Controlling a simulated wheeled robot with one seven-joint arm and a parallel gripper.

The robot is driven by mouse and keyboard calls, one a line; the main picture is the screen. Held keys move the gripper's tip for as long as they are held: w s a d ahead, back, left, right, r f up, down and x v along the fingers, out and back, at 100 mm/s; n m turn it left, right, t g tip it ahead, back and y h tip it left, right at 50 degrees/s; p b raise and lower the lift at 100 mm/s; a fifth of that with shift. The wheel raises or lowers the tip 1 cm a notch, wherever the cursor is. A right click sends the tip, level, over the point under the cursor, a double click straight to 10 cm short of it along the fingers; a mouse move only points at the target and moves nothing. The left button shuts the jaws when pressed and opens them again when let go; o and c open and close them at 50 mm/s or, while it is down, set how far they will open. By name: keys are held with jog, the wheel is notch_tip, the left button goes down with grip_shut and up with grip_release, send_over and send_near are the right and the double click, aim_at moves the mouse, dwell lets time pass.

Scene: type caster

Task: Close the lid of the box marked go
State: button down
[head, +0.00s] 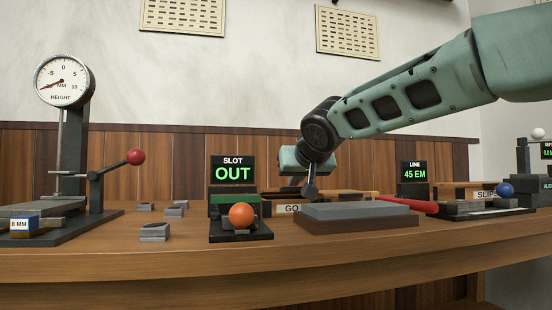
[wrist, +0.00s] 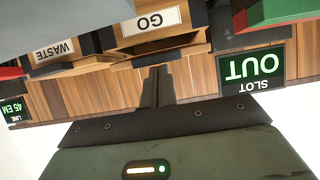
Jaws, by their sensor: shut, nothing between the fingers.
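The box marked GO (head: 292,209) stands at the middle of the bench in the head view, partly hidden behind a grey block. In the wrist view, which is upside down, the GO box (wrist: 150,22) shows its white label and wooden front at the top centre. My gripper (head: 311,190) is above and close to the GO box in the head view. In the wrist view my gripper (wrist: 157,72) has its dark fingers together, empty, just below the box front in the picture. Contact cannot be told.
A box marked WASTE (wrist: 54,50) is beside GO. A slot device with an orange ball (head: 241,216) stands left, and a red bar (head: 408,204) lies right. Small grey pieces (head: 155,232) lie further left.

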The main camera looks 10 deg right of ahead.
jog(key=shift+s+f+b, duration=0.2)
jog(key=shift+f+b, duration=0.6)
jog(key=shift+f, duration=0.05)
notch_tip(320, 180, up, 4)
jog(key=r+p, duration=0.1)
jog(key=p, duration=0.4)
jog(key=s+f+b, duration=0.1)
jog(key=s, duration=0.2)
jog(key=s+f, duration=0.2)
jog(key=s, duration=0.1)
jog(key=s+f+b, duration=0.1)
jog(key=s, duration=0.2)
jog(key=shift+s+f+b, duration=0.15)
jog(key=shift+s+b, duration=0.1)
jog(key=shift+b, duration=0.05)
